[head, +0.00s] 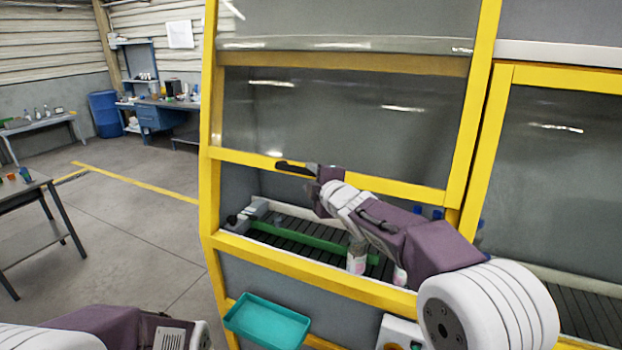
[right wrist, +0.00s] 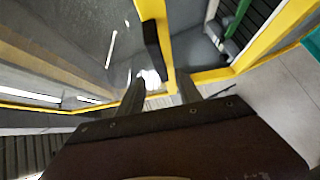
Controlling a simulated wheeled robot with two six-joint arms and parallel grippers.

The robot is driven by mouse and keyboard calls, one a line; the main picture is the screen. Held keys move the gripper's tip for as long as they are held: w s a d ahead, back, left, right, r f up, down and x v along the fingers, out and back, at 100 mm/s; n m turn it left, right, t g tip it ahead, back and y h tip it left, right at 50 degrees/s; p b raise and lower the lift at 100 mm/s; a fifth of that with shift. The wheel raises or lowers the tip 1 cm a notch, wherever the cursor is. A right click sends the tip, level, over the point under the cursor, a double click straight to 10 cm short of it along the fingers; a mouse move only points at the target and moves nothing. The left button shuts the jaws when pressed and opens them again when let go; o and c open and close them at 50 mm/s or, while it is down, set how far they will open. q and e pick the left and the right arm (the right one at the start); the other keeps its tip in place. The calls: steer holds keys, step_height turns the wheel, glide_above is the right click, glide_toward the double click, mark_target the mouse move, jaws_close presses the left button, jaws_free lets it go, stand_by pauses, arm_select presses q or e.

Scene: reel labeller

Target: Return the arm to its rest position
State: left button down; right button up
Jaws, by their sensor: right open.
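My right arm reaches leftward across the front of the yellow-framed machine (head: 335,180). Its gripper (head: 292,168) is open and empty, in front of the crossbar above the machine's opening. In the right wrist view the gripper (right wrist: 160,88) has its fingers apart with nothing between them, and the yellow frame lies beyond them. Part of my left arm shows at the bottom left of the head view; its gripper is out of sight.
Inside the opening, bottles with pale labels (head: 356,258) stand by a green rail (head: 300,240) on the dark conveyor. A teal tray (head: 267,322) is fixed low on the machine's front. Open floor (head: 140,235) lies to the left, with a table (head: 28,195) at the far left.

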steer(key=s+d+f+m+g+h+b, duration=0.1)
steer(key=s+d+f+m+g+h, duration=0.3)
steer(key=s+d+f, duration=0.5)
steer(key=s+d+f+m+g+h+b, duration=0.1)
steer(key=s+d+f+m+g, duration=0.1)
steer(key=s+d+f+m, duration=0.65)
steer(key=s+f+m+g, duration=0.7)
steer(key=s+f+m, duration=0.1)
steer(key=s+f, duration=0.8)
steer(key=shift+s+a+f+g, duration=0.25)
steer(key=shift+s+a+g, duration=0.15)
steer(key=shift+s, duration=0.85)
steer(key=shift+o, duration=0.4)
